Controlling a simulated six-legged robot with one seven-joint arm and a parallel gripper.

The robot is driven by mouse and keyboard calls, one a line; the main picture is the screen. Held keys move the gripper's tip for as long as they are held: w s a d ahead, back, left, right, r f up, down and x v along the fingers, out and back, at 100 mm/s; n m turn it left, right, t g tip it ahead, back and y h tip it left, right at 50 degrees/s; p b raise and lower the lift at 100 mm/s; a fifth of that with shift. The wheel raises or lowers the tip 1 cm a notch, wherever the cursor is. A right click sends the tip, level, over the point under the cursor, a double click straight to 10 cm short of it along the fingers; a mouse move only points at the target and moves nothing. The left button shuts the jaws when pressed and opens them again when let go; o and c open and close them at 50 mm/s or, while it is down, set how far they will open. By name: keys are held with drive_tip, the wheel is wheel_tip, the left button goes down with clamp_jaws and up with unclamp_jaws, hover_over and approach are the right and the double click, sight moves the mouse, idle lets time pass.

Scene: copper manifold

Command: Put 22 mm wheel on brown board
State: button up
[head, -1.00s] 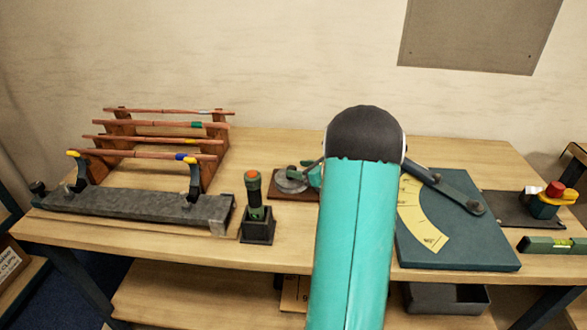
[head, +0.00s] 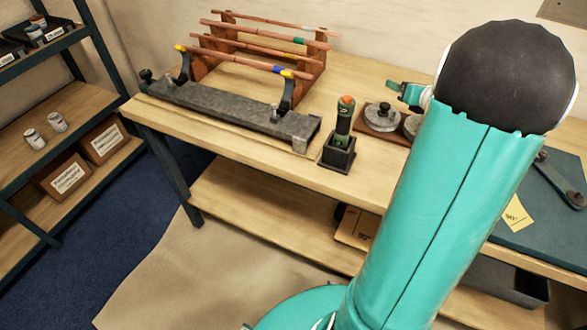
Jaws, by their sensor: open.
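The brown board (head: 371,127) lies on the bench to the right of the black holder. A grey round wheel (head: 383,113) with a dark knob rests on its left part. A second grey round wheel (head: 411,127) sits to the right, partly hidden by my arm. No size marking is readable, so I cannot tell which is the 22 mm wheel. My gripper (head: 402,92) shows as a small teal end just above and behind the wheels. It is open with nothing visible in it; the rest is hidden behind my arm.
A black holder with an orange-topped green tool (head: 343,125) stands left of the board. A grey rail fixture (head: 225,108) and a rack of copper pipes (head: 318,60) fill the left. Shelving (head: 80,95) stands far left.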

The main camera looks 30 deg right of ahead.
drive_tip(key=a+r+m+g+h, duration=0.1)
drive_tip(key=a+r+m+h, duration=0.1)
drive_tip(key=a+r+m, duration=0.5)
drive_tip(key=a+r+m+g+h, duration=0.2)
drive_tip(key=a+r+m, duration=0.1)
drive_tip(key=a+m, duration=0.65)
drive_tip(key=s+a+f+m+g+y, duration=0.2)
drive_tip(key=s+a+m, duration=0.5)
drive_tip(key=a, duration=0.6)
drive_tip(key=s+a+f+m+g+y, duration=0.3)
drive_tip(key=s+a+m+y, duration=0.1)
drive_tip(key=s+a+m, duration=0.4)
drive_tip(key=s+a, duration=0.2)
drive_tip(key=a, duration=0.2)
drive_tip(key=shift+s+a, duration=0.3)
drive_tip(key=shift+a, duration=0.1)
drive_tip(key=shift+f, duration=0.1)
drive_tip(key=c, duration=0.3)
drive_tip(key=shift+c, duration=0.2)
drive_tip(key=shift+d, duration=0.2)
